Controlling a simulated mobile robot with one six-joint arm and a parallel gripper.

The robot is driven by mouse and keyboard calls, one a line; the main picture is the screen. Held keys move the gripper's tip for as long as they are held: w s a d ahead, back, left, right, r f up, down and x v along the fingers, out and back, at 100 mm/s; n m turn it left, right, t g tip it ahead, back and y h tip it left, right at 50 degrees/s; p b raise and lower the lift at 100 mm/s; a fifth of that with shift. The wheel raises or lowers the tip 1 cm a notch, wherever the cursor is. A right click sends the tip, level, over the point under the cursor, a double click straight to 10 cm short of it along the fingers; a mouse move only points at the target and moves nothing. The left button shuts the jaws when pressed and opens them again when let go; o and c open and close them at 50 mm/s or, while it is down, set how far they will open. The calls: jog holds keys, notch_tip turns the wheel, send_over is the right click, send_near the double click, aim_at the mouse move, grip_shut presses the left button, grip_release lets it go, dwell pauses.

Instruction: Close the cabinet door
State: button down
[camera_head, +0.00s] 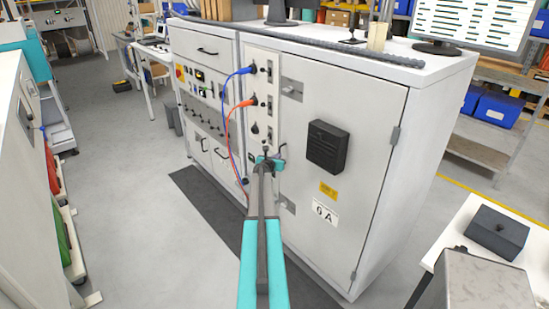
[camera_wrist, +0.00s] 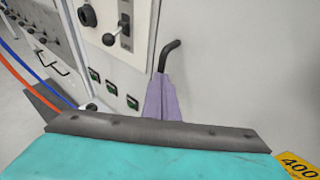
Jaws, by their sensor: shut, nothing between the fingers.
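The cabinet door (camera_head: 350,185) is a pale grey panel on the right part of the cabinet front, with hinges on its right edge. In the head view it looks flush or nearly flush; I cannot tell whether a small gap remains. Its black bent handle (camera_head: 282,152) is at the left edge, and it also shows in the wrist view (camera_wrist: 167,55). My gripper (camera_head: 268,161) is shut and empty at the door's left edge, by the handle. In the wrist view its purple-grey fingertips (camera_wrist: 164,85) are just below the handle; contact is unclear.
Blue (camera_head: 232,78) and orange (camera_head: 236,107) cables hang from sockets left of the door, close to my arm. A black box (camera_head: 328,146) sticks out from the door. A white table (camera_head: 462,222) with dark blocks stands at the right.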

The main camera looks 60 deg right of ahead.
jog(key=shift+s+d+r, duration=0.5)
jog(key=shift+d+r, duration=0.15)
jog(key=shift+d, duration=0.1)
jog(key=f+b+v, duration=0.1)
jog(key=b+v, duration=0.1)
jog(key=v, duration=0.5)
jog(key=a+f+b+v, duration=0.1)
jog(key=b+v, duration=0.1)
jog(key=v, duration=0.5)
jog(key=shift+w+a+f, duration=0.25)
jog(key=shift+w+a, duration=0.05)
jog(key=shift+a, duration=0.05)
